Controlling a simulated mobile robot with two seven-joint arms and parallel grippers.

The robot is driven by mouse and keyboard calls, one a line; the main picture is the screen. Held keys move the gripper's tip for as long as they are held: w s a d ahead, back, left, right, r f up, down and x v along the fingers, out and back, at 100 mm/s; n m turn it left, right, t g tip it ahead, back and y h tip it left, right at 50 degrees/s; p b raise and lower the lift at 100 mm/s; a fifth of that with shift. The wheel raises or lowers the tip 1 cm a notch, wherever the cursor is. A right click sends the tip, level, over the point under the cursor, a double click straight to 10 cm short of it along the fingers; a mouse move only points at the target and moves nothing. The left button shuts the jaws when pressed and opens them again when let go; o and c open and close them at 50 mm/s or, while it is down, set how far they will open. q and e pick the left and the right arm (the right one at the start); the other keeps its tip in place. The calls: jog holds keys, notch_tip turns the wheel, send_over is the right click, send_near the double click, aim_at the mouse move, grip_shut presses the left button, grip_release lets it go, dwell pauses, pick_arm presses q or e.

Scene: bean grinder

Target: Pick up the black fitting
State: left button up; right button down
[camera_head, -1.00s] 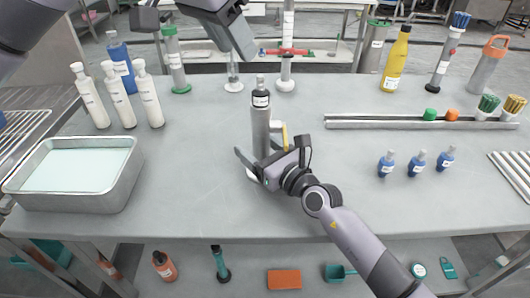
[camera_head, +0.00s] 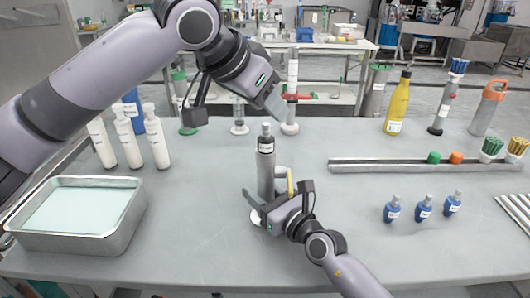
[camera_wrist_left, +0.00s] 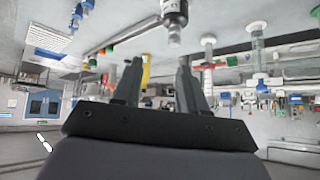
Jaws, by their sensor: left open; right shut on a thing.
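The black fitting (camera_head: 265,143), with a white label and a grey tip, sits on top of the upright grey grinder cylinder (camera_head: 266,178). It also shows at the top of the left wrist view (camera_wrist_left: 174,10). My left gripper (camera_head: 275,102) is open and empty, above and apart from the fitting. Its two fingers (camera_wrist_left: 158,72) show with a gap between them in the left wrist view. My right gripper (camera_head: 259,205) is shut around the lower part of the grinder, which stands on the table. Its grip hides part of the grinder's base.
A metal tray of pale liquid (camera_head: 78,215) is at the left, with white bottles (camera_head: 157,140) behind it. A yellow bottle (camera_head: 397,105), a metal rail (camera_head: 400,166) and small blue bottles (camera_head: 424,208) are to the right. The table in front is mostly clear.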

pick_arm(q)
jog(key=s+d+f+t+h, duration=0.1)
jog(key=d+f+t+h, duration=0.15)
jog(key=d, duration=0.25)
jog(key=n+t+y, duration=0.3)
jog(key=n+t, duration=0.3)
jog(key=t, duration=0.3)
send_near(265, 129)
jog(key=x, duration=0.5)
jog(key=shift+w+a+f, duration=0.1)
jog(key=shift+w+a, duration=0.05)
jog(key=shift+w, duration=0.3)
jog(key=shift+d+x, duration=0.1)
jog(key=shift+x, duration=1.15)
jog(key=shift+d+x, duration=0.15)
jog(key=shift+x, duration=1.1)
jog(key=shift+s, duration=0.1)
grip_shut()
